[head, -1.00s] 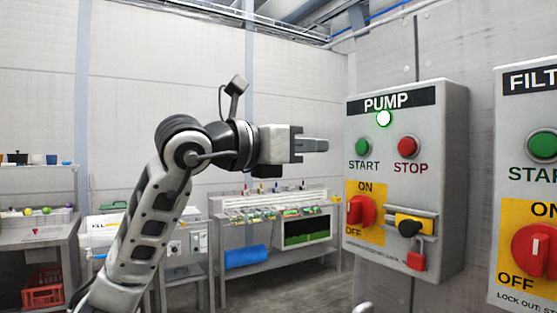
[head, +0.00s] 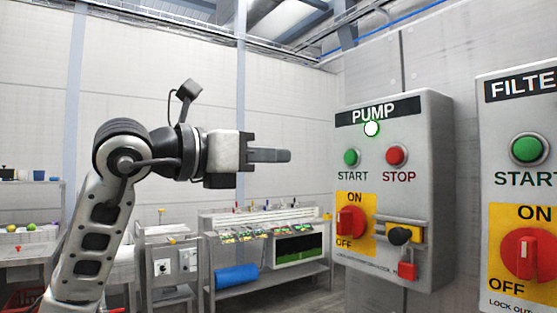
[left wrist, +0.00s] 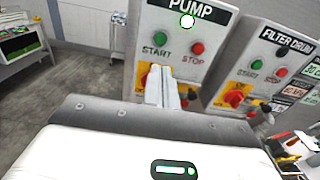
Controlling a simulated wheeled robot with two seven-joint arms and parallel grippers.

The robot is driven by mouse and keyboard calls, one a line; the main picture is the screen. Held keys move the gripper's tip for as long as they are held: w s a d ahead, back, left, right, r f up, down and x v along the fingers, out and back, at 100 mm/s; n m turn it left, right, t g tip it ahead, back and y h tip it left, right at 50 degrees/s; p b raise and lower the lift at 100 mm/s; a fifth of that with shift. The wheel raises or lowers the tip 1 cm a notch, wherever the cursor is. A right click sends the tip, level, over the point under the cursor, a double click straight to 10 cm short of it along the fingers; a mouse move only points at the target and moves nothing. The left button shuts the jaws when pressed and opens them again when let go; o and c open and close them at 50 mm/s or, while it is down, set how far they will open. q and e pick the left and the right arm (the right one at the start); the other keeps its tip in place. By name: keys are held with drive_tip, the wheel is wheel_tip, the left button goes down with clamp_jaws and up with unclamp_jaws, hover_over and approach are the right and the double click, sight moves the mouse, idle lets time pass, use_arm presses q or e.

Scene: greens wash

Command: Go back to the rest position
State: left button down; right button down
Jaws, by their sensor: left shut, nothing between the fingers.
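My left gripper (head: 270,155) is shut and empty, held in the air to the left of the pump box (head: 437,150), apart from it. Its closed fingers (left wrist: 163,87) also show in the left wrist view, in front of the pump box. The pump box has a lit lamp (head: 371,128), a green START button (head: 351,157), a red STOP button (head: 397,155) and a red rotary switch (head: 350,222). A red padlock (head: 407,271) hangs below a yellow and black latch (head: 402,235). My right gripper is not seen.
The filter box (head: 510,175) is to the right of the pump box. A metal bench (head: 262,222) with packets and a blue roll (head: 237,275) stands behind my left arm. Another counter (head: 25,248) is at the far left.

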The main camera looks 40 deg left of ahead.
use_arm(q)
drive_tip(key=w+d+f+n+g+h, duration=0.2)
drive_tip(key=d+f+n+g+h, duration=0.1)
drive_tip(key=d+f+h, duration=0.6)
drive_tip(key=w+d+f+n+g+h, duration=0.25)
drive_tip(key=d+f+h, duration=0.35)
drive_tip(key=f, duration=0.5)
wheel_tip(320, 180, down, 23)
drive_tip(key=a+n+t+y, duration=0.1)
drive_tip(key=n+t+y, duration=0.6)
drive_tip(key=n+y, duration=1.25)
drive_tip(key=s+d+f+n+g+h, duration=0.1)
drive_tip(key=s+f+n+g, duration=0.3)
drive_tip(key=f, duration=0.5)
drive_tip(key=s+d+f+n+g+h, duration=0.2)
drive_tip(key=s+d+f+n+g, duration=0.1)
drive_tip(key=s+f+n, duration=0.5)
wheel_tip(320, 180, down, 2)
drive_tip(key=shift+s+d+f+g, duration=0.1)
drive_tip(key=shift+s+d+g, duration=0.2)
drive_tip(key=shift+s+g, duration=0.6)
drive_tip(key=shift+s+t, duration=0.2)
drive_tip(key=shift+t, duration=0.05)
